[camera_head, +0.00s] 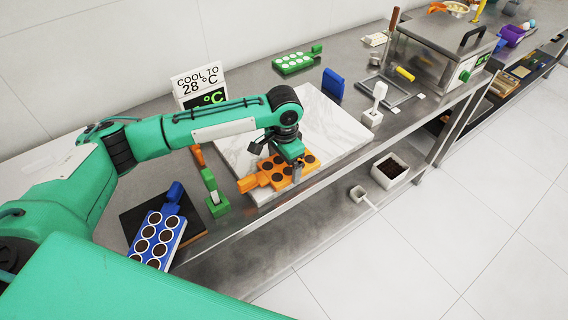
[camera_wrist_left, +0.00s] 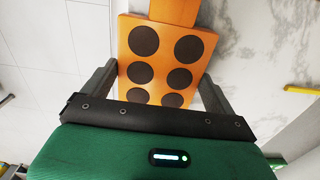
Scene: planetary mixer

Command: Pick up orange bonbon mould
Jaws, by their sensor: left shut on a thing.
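The orange bonbon mould (camera_head: 277,177) lies at the front left edge of the white marble slab in the head view, with its handle pointing left. Dark round fillings show in its cavities. In the left wrist view the mould (camera_wrist_left: 161,50) sits between the two fingers. My left gripper (camera_head: 298,170) is at the mould's right end, pointing down, and is shut on it; it also shows in the left wrist view (camera_wrist_left: 158,92). Whether the mould touches the slab or is slightly raised, I cannot tell. My right gripper is not in view.
A blue mould (camera_head: 158,236) with dark fillings rests on a dark board at the front left. A green stand (camera_head: 216,203) is close left of the orange mould. A green mould (camera_head: 297,60), a blue block (camera_head: 333,84) and a steel machine (camera_head: 440,50) stand behind. The marble slab (camera_head: 330,125) is mostly clear.

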